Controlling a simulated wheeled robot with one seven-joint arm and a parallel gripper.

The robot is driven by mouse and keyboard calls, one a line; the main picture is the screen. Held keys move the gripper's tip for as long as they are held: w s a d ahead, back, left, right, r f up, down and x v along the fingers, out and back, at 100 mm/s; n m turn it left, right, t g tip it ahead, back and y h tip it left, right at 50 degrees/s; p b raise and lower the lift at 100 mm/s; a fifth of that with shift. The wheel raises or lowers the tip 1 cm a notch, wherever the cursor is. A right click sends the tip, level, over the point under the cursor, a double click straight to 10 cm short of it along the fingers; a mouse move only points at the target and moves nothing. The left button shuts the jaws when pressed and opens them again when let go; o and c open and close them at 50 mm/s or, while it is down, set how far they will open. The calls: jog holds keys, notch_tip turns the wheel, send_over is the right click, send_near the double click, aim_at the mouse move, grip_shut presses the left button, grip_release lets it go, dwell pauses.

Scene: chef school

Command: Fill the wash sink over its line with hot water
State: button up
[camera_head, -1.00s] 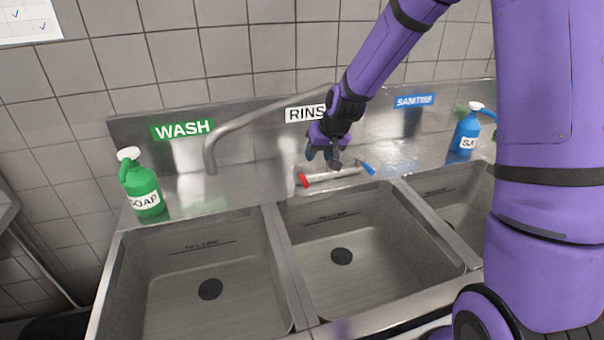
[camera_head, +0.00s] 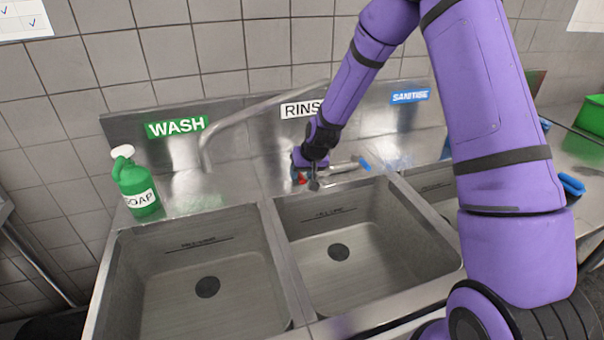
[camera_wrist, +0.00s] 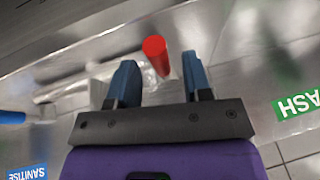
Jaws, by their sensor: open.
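The wash sink (camera_head: 150,285) is the left basin under the green WASH sign (camera_head: 177,127). It looks empty, with a dark drain and a fill line on its back wall. The faucet spout (camera_head: 205,150) swings over the back of the wash basin. The red tap handle (camera_head: 302,179) is partly hidden by my gripper in the head view. In the wrist view the red handle (camera_wrist: 155,55) lies between and just beyond the open fingertips. The blue tap handle (camera_head: 365,164) is at the right end of the tap bar. My gripper (camera_wrist: 159,75) is open, just above the red handle.
A green soap bottle (camera_head: 137,186) stands on the ledge left of the wash sink. The rinse sink (camera_head: 395,255) is in the middle and looks empty. A steel backsplash rises behind. A green container (camera_head: 592,115) stands at far right.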

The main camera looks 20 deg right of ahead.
jog(key=shift+w+f, duration=0.1)
jog(key=shift+f, duration=0.2)
jog(key=shift+c, duration=0.3)
grip_shut()
jog(key=shift+a, duration=0.1)
jog(key=shift+a+m+h, duration=0.3)
jog(key=shift+a+m, duration=0.15)
jog(key=shift+m, duration=0.25)
jog(key=shift+w+a+m+h, duration=0.15)
jog(key=shift+a+m+h, duration=0.5)
jog(key=shift+m, duration=0.65)
